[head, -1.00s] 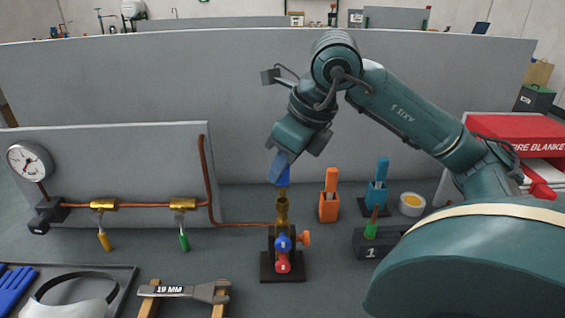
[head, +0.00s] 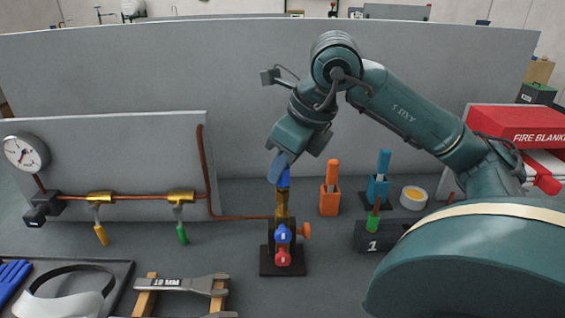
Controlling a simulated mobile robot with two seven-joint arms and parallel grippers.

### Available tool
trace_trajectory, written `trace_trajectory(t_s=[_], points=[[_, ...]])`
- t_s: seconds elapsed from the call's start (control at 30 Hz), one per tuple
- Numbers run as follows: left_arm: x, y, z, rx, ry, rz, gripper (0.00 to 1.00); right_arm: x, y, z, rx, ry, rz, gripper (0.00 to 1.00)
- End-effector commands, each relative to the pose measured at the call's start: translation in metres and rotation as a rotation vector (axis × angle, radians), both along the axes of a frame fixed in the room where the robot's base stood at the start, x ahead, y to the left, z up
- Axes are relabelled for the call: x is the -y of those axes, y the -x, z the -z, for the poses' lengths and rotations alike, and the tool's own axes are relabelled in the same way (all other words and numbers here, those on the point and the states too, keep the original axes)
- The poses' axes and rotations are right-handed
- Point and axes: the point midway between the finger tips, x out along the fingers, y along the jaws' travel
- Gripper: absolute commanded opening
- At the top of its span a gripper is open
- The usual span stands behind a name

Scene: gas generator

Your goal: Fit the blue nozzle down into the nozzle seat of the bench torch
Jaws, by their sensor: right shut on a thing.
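The blue nozzle (head: 284,180) is in my right gripper (head: 281,169), whose fingers are shut on it. It is roughly upright, directly above the brass nozzle seat (head: 282,198) of the bench torch (head: 283,246). The lower end of the nozzle meets the top of the seat in this view; I cannot tell how deep it sits. The torch stands on a dark base and has blue, red and orange knobs. My left gripper is not in view.
An orange holder (head: 330,200) and a blue holder (head: 378,188) stand right of the torch. A block marked 1 (head: 373,245) and a tape roll (head: 413,197) are nearby. A copper pipe (head: 245,217) runs in from the left. A wrench (head: 185,284) rests on a wooden rack in front.

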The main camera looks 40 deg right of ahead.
Motion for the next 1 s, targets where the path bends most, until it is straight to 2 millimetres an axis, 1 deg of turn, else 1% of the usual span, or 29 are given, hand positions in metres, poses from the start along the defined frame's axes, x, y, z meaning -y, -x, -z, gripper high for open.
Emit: trace_trajectory(t_s=[0.03,0.27,0.3,0.6,1.0], points=[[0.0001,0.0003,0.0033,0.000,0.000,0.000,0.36,0.0000,0.0000,0.0027,0.001,0.000,0.000,0.00],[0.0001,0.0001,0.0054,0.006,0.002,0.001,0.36,0.0000,0.0001,0.0085,0.000,0.001,0.000,0.00],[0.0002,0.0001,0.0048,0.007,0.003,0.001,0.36,0.0000,0.0000,0.0084,0.000,0.001,0.000,0.22],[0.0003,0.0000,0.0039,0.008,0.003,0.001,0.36,0.0000,0.0000,0.0075,0.000,0.000,0.000,0.47],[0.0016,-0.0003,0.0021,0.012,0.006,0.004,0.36,-0.0001,0.0000,0.0078,0.000,0.000,0.000,0.47]])
